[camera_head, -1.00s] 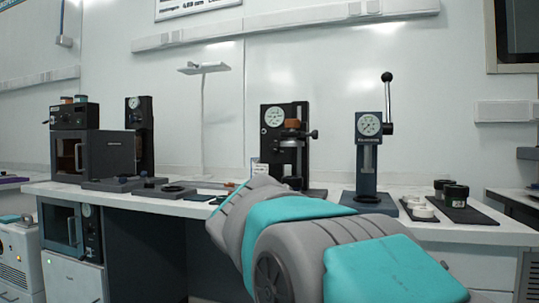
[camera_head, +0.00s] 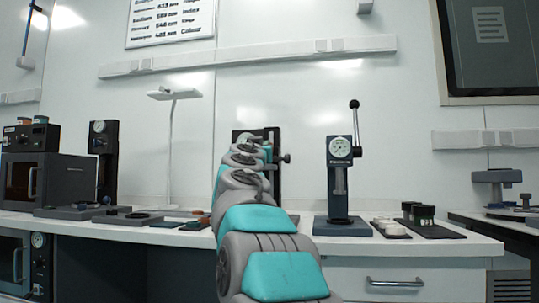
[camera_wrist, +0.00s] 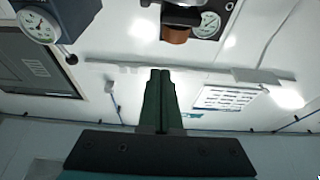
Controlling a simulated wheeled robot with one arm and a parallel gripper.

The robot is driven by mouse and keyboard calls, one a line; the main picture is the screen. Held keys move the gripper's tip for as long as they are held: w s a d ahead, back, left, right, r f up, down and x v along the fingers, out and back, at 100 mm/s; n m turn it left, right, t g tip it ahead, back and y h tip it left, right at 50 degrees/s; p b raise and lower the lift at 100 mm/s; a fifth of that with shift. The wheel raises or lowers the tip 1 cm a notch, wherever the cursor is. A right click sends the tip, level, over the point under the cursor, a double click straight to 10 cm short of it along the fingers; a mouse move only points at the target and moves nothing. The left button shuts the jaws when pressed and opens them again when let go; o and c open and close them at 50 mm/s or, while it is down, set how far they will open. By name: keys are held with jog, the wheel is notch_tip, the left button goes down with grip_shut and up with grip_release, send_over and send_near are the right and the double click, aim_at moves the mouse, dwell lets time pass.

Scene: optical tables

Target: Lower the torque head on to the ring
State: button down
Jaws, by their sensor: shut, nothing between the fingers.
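The middle stand (camera_head: 277,180), dark with a dial, stands on the bench and is mostly hidden behind my arm in the head view. I take it to be the torque stand. In the wrist view, which is upside down, its dial (camera_wrist: 208,25) and a copper-brown cylinder (camera_wrist: 176,34) on a dark head show at the top. My gripper (camera_wrist: 161,73) is shut and empty, its dark green fingers together. The fingertips appear below and apart from the cylinder in that picture. The gripper is hidden in the head view. I cannot make out the ring under the head.
A blue lever press (camera_head: 340,180) stands to the right; its dial also shows in the wrist view (camera_wrist: 37,27). Dark pots (camera_head: 424,214) and white rings (camera_head: 391,227) lie farther right. A lamp (camera_head: 173,140), an oven (camera_head: 48,180) and flat fixtures (camera_head: 127,217) are to the left.

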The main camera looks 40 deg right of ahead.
jog(key=p+x, duration=0.8)
jog(key=x, duration=0.2)
notch_tip(320, 180, down, 4)
jog(key=b, duration=0.3)
dwell(0.4)
